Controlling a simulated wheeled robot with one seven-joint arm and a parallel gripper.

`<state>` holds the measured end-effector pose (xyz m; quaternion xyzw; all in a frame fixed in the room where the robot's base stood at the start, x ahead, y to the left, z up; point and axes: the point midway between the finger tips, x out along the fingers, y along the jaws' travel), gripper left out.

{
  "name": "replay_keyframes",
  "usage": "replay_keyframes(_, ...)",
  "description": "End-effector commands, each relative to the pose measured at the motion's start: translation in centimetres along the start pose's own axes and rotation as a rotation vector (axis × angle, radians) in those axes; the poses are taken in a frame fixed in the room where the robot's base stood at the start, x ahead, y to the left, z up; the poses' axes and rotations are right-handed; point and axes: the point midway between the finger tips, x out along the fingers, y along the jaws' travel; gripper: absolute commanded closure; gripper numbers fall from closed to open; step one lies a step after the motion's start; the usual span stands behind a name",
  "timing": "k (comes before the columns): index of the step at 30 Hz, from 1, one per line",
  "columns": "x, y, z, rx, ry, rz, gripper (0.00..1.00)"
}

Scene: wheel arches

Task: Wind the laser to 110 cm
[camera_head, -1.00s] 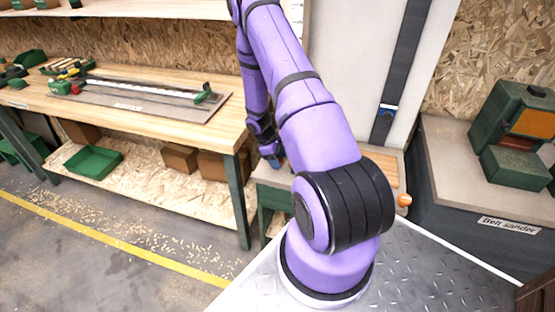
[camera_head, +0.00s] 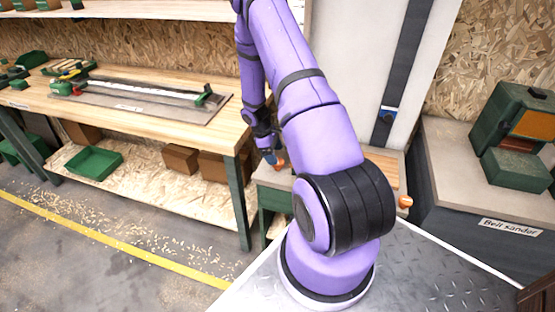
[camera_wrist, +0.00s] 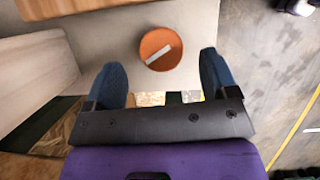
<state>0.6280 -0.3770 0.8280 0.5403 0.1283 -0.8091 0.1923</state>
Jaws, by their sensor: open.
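My gripper (camera_wrist: 164,82) is open, its two blue fingertips spread apart with nothing between them. Ahead of the fingertips in the wrist view is a round orange knob (camera_wrist: 158,57) with a white bar across its face, on a pale surface. In the head view my gripper (camera_head: 271,152) hangs at the left end of a small bench, beside an orange part (camera_head: 281,161). A small blue and white carriage (camera_head: 389,113), perhaps the laser, sits on a dark vertical rail (camera_head: 405,60). Any height reading is too small to tell.
Another orange knob (camera_head: 405,201) is at the small bench's right end. A wooden workbench (camera_head: 215,125) with a long flat fixture (camera_head: 140,100) stands at the left. A green belt sander (camera_head: 515,135) stands at the right. The floor at the lower left is open.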

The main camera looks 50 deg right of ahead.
Motion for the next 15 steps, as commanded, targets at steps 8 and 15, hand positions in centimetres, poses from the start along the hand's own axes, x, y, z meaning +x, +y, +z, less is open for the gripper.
replay_keyframes(8,-5.0,0.1,0.0,0.0,0.002,0.002,0.2)
replay_keyframes(15,-6.7,0.0,-0.1,0.0,0.001,0.0,0.2)
